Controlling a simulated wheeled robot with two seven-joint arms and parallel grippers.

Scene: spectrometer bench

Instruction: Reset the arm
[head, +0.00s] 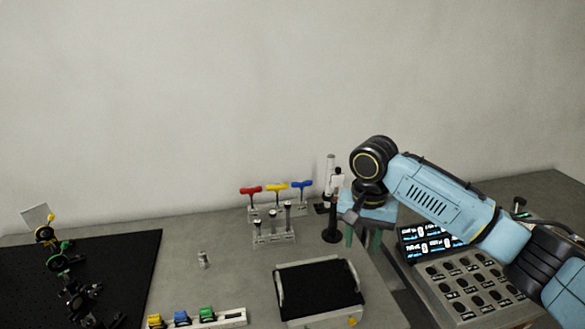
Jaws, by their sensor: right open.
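My right arm comes in from the right, bends at a dark round joint and points its right gripper (362,240) down over the bench. The two greenish fingers are apart, and I see nothing between them. The gripper hangs right of a black post and behind the black-topped tray; whether it touches the bench is hard to tell. My left gripper is not in view.
T-handled tools in red (251,190), yellow (276,186) and blue (301,184) stand in a rack left of the gripper. A control panel (462,285) lies right, a black-topped tray (318,289) in front, a black breadboard (110,260) with optics left.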

